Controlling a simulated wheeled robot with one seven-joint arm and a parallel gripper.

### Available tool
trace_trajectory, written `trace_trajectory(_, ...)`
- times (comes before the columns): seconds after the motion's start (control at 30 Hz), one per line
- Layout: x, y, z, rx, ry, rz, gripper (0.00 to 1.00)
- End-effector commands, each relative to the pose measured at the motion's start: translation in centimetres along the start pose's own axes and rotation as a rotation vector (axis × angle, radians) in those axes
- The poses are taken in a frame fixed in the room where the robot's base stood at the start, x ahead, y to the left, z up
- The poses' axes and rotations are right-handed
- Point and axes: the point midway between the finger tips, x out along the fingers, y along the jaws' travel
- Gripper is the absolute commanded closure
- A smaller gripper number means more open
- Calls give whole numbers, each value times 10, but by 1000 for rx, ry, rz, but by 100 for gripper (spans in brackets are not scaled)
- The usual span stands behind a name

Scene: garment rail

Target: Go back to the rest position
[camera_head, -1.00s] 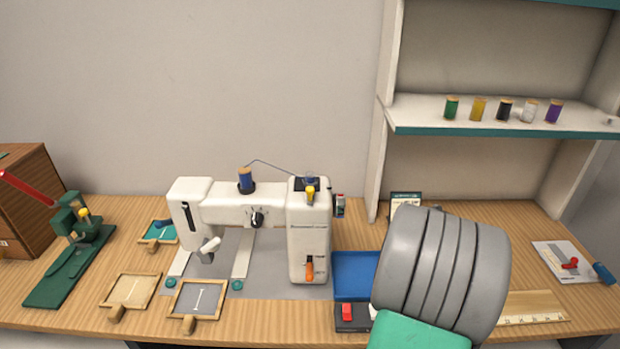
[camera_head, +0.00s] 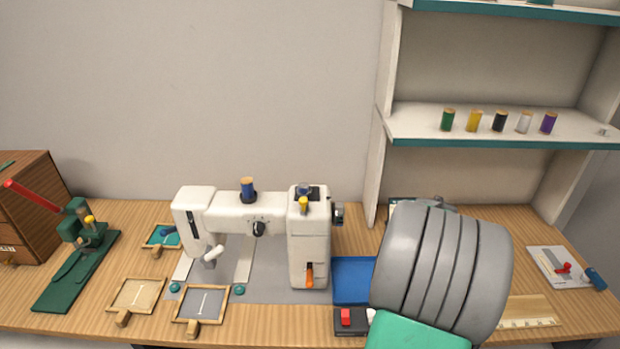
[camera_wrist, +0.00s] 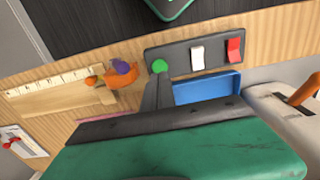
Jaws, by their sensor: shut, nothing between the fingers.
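My gripper (camera_wrist: 157,92) shows in the wrist view as a narrow dark grey shape past its green and black body. It is shut and empty. A round green spot shows at its tip; I cannot tell whether this belongs to the switch panel behind. In the head view my grey ribbed arm and green wrist fill the lower right and the fingers are hidden. The white sewing machine (camera_head: 309,240) stands left of my arm, with a blue spool (camera_head: 247,188) on top.
The switch panel (camera_head: 352,320) and blue tray (camera_head: 352,280) lie close by my arm. A ruler (camera_head: 528,311) lies at right. The shelf (camera_head: 560,137) holds several thread spools. Framed pieces (camera_head: 137,295) and a green press (camera_head: 75,265) occupy the left. The space above the left worktop is clear.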

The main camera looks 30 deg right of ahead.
Motion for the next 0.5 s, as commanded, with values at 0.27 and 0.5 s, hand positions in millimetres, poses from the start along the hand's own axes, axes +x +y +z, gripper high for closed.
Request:
trace_trajectory(0.27, -47, 0, 0, 0, 0, 0, 100)
trace_trajectory(0.5, -44, 0, 0, 0, 0, 0, 100)
